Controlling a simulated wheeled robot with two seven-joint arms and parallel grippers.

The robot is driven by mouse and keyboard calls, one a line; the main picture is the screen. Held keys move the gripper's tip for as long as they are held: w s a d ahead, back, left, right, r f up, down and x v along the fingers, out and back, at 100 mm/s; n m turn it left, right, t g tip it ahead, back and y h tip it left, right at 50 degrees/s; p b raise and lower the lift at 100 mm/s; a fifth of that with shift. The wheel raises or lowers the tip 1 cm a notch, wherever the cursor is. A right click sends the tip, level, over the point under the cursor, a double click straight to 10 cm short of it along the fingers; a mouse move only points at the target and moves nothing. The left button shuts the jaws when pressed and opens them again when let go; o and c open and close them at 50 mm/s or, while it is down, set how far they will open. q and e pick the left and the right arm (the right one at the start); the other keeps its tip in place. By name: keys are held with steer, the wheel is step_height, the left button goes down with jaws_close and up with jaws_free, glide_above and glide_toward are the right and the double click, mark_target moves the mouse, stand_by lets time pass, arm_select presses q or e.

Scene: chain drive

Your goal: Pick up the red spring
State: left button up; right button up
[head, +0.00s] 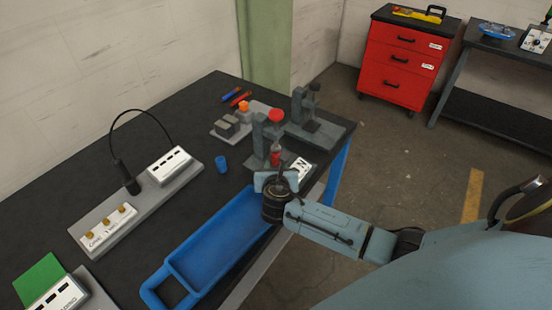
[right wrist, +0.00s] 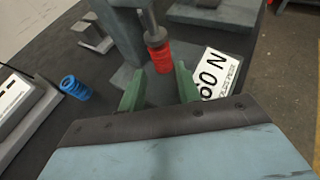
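The red spring (head: 275,157) stands upright on a grey press fixture (head: 259,135), below a red knob. In the right wrist view the red spring (right wrist: 160,58) sits around or under a grey metal rod, just beyond the fingertips. My right gripper (right wrist: 159,82) is open, with its two green fingers apart and nothing between them. In the head view the right gripper (head: 272,180) is over the table edge, in front of the spring, and its fingers are mostly hidden. My left gripper is not in view.
A second grey fixture (head: 308,115) is behind. A blue tray (head: 215,245) lies along the front edge. The table between the tray and the grey board (head: 140,208) is clear.

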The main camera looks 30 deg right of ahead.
mark_target(276, 157)
steer(key=shift+w+d, duration=0.35)
steer(key=shift+w, duration=0.2)
steer(key=x, duration=0.4)
steer(key=shift+w+d+b, duration=0.15)
steer(key=shift+d+b, duration=0.05)
steer(key=shift+b, duration=0.2)
steer(key=shift+r, duration=0.1)
steer(key=c, duration=0.6)
